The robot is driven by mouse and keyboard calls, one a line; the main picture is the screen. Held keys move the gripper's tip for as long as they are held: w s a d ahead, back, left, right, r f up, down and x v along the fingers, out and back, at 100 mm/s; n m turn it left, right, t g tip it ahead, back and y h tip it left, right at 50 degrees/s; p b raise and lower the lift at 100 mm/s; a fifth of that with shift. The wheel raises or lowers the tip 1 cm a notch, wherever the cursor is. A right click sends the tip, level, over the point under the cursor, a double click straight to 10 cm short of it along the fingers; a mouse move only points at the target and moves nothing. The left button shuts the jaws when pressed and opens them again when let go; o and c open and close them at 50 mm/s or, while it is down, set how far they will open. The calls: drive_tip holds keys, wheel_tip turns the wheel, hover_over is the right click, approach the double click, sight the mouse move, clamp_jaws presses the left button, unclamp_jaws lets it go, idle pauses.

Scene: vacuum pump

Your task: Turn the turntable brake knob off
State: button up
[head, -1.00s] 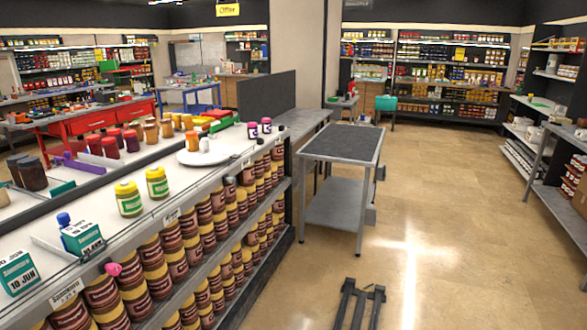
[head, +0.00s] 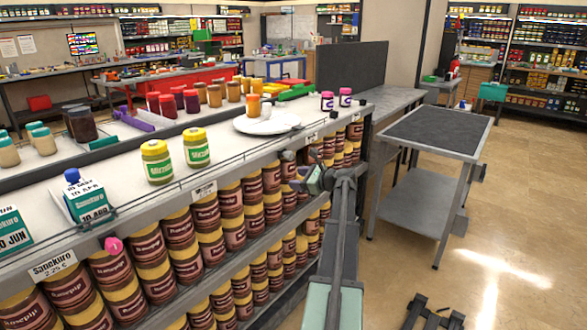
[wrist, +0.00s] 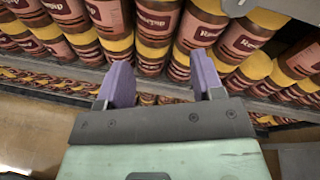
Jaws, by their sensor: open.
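The turntable (head: 268,124), a white round disc, lies on the counter top with a small jar on it. A small grey knob (head: 289,155) sits at the counter's front edge near it, and a pink knob (head: 113,244) sits further left on the edge. I cannot tell which is the brake knob or how it is set. My gripper (wrist: 162,82) is open and empty, its purple fingers facing shelved jars. A light grey piece (wrist: 238,6) is cut off at the wrist view's top edge.
Rows of brown jars (head: 178,240) fill the shelves below the counter. Two yellow-lidded jars (head: 157,162) and a teal box (head: 86,200) stand on top. A grey cart (head: 436,132) stands at right, with open floor beyond it.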

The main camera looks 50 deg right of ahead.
sight(292, 157)
drive_tip(key=s+d+r+m+t+h, duration=0.2)
drive_tip(key=d+r+m+t, duration=0.15)
drive_tip(key=d+m, duration=0.3)
drive_tip(key=shift+m+g, duration=0.25)
drive_tip(key=shift+g, duration=0.2)
drive_tip(key=w, duration=1.1)
drive_tip(key=shift+w+d, duration=0.1)
drive_tip(key=shift+w, duration=0.05)
drive_tip(key=c, duration=0.9)
